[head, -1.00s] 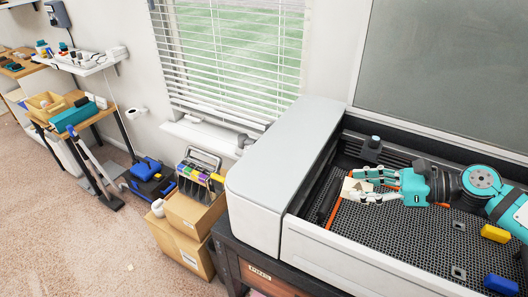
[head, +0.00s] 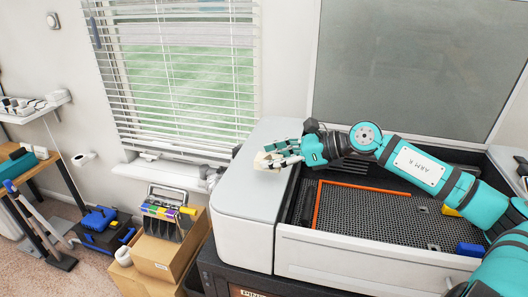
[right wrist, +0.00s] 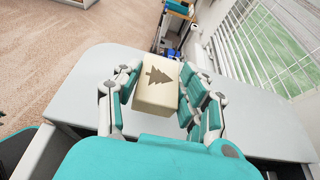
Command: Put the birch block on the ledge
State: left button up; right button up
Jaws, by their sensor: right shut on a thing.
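The birch block (head: 262,161) is pale wood with a dark tree mark on its face, which shows in the right wrist view (right wrist: 157,90). My right gripper (head: 275,156) is shut on it, with fingers on both sides of the block in the right wrist view (right wrist: 158,82). The flat grey top at the machine's left end (head: 254,195) looks like the ledge. The block is over this top, near its right edge in the head view. I cannot tell whether it touches. My left gripper is not in view.
The sunken bed (head: 375,218) to the right has a dark mesh floor, an orange line, a yellow block (head: 450,211) and a blue block (head: 469,249). A white window sill (head: 160,176) is behind left. Cardboard boxes (head: 155,255) stand on the left. The grey top is otherwise clear.

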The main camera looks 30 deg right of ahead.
aim_at(265, 153)
jog(key=w+p, duration=0.1)
jog(key=w, duration=0.1)
jog(key=w+d+p, duration=0.1)
jog(key=w, duration=0.1)
jog(key=w+d+p, duration=0.1)
jog(key=w, duration=0.1)
jog(key=shift+w+d+f, duration=0.15)
jog(key=shift+w+f, duration=0.05)
jog(key=shift+w, duration=0.1)
jog(key=shift+w+f, duration=0.1)
jog(key=shift+w, duration=0.1)
jog(key=shift+w+d+p, duration=0.1)
jog(key=shift+w+p, duration=0.15)
jog(key=shift+p, duration=0.1)
notch_tip(265, 153, down, 3)
jog(key=shift+f+p, duration=0.1)
jog(key=shift+p, duration=0.8)
jog(key=shift+d+f, duration=0.1)
jog(key=shift+f, duration=0.1)
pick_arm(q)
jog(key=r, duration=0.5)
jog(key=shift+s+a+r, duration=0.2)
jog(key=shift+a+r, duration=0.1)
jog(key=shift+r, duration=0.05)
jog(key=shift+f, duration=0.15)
pick_arm(e)
jog(key=shift+f, duration=0.1)
